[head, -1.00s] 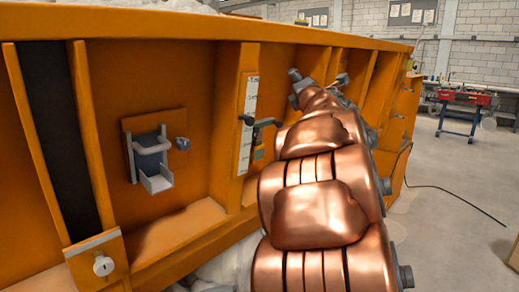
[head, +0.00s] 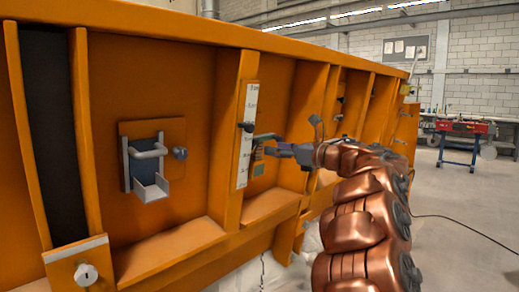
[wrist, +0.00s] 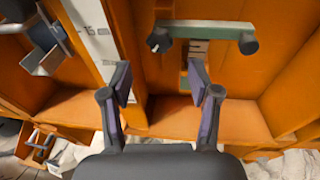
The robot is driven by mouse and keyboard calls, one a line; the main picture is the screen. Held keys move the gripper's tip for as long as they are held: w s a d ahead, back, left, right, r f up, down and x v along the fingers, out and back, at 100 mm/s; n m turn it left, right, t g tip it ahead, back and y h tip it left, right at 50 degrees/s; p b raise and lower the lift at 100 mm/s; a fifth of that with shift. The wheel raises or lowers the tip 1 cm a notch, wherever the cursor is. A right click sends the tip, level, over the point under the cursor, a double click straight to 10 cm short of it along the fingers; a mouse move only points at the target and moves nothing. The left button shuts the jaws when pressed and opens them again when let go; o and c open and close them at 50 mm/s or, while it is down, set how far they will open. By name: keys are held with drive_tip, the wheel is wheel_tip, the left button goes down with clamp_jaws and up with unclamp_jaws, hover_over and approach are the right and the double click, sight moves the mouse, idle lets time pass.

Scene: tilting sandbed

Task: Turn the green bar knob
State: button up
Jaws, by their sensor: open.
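A green bar knob (wrist: 207,29) lies roughly level at the top of the wrist view, with rounded dark ends, in front of the orange panel. In the head view the bar (head: 265,137) is small and partly covered near my gripper. My gripper (wrist: 160,82) is open and empty, its two fingers well apart in the wrist view. The fingertips are below the bar in that picture, with no visible contact. In the head view my gripper (head: 286,149) points left towards the bar; the exact gap cannot be told.
A white scale strip (head: 246,150) stands left of the bar. A grey bracket with a handle (head: 149,170) is further left. Orange ribs and a lower ledge (head: 175,240) stick out from the wall.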

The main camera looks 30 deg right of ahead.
sight(256, 145)
drive_tip(key=x, duration=0.6)
drive_tip(key=shift+w+a, duration=0.15)
drive_tip(key=shift+w, duration=0.1)
drive_tip(key=c, duration=1.1)
